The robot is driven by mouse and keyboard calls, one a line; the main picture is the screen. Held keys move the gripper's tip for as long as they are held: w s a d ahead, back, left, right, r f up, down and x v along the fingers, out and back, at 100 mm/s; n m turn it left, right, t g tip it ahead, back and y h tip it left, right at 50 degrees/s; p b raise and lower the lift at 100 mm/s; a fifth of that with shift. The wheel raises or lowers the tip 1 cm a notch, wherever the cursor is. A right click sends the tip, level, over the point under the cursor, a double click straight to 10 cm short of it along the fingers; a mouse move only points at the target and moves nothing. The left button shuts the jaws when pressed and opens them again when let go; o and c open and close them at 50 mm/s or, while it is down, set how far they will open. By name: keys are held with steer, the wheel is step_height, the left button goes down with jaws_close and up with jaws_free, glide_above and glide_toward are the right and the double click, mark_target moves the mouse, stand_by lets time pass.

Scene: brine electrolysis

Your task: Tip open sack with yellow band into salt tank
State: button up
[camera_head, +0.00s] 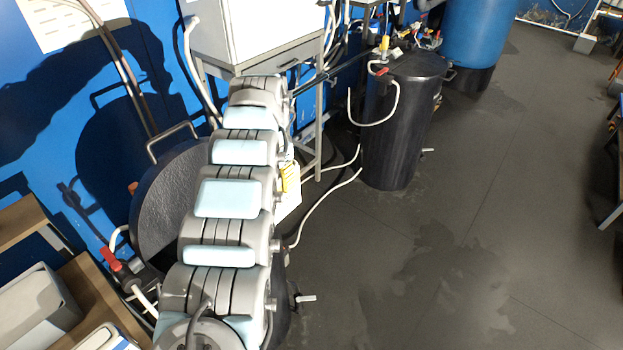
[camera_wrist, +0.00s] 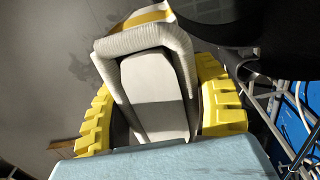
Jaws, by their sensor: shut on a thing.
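My gripper (camera_wrist: 158,98) shows yellow fingers on both sides of a white sack in the wrist view and is shut on it. The sack (camera_wrist: 155,78) has a ribbed, woven-looking edge and a yellow band (camera_wrist: 150,17) at its far end. In the head view a small white and yellow part of the sack (camera_head: 290,188) shows beside my arm. The salt tank (camera_head: 281,305) is black and mostly hidden behind my arm. Its round black lid (camera_head: 168,205) stands tilted up against the blue wall. A dark curved tank edge (camera_wrist: 275,45) shows near the sack. Any salt flow is hidden.
A closed black tank (camera_head: 400,125) with hoses stands further back, near a blue vessel (camera_head: 482,45). A white cabinet (camera_head: 250,30) is at the wall. Shelving with grey bins (camera_head: 35,310) is at lower left. The dark floor (camera_head: 480,230) on the right is clear.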

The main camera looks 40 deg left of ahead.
steer(key=s+a+f+b, duration=0.4)
steer(key=s+a+f, duration=0.2)
steer(key=s+a, duration=0.3)
steer(key=shift+s+f, duration=0.35)
steer(key=shift+s, duration=0.2)
steer(key=shift+w+a+t+p, duration=0.1)
steer(key=shift+w+t+p, duration=0.15)
steer(key=shift+p, duration=2.8)
steer(key=shift+s+t+p, duration=0.1)
steer(key=shift+t+p, duration=0.15)
steer(key=shift+p, duration=2.1)
